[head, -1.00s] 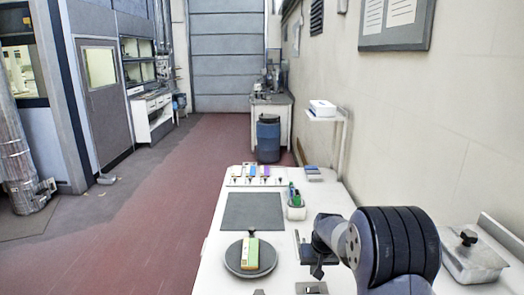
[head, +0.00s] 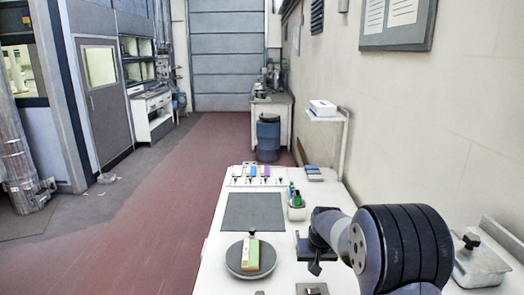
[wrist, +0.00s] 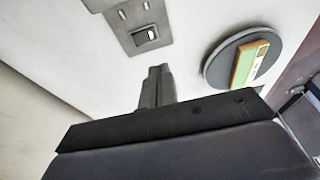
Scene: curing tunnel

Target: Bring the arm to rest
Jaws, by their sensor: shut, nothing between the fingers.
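My gripper (head: 316,268) is at the lower right of the head view, above the white table (head: 218,272), with my dark arm reaching in from the right. In the wrist view its fingers (wrist: 154,72) are together and hold nothing. A dark round plate (head: 232,262) lies on the table to the left of my gripper. A green and orange block (head: 250,257) is on the plate. The plate (wrist: 212,72) and block (wrist: 243,66) also show at the upper right of the wrist view, apart from my fingers.
A grey switch plate (wrist: 133,20) is on the table. A grey mat (head: 253,212), a cup with green items (head: 295,209) and several coloured pieces (head: 265,171) lie farther back. A lidded metal container (head: 480,262) stands at the right by the wall. The red floor at left is clear.

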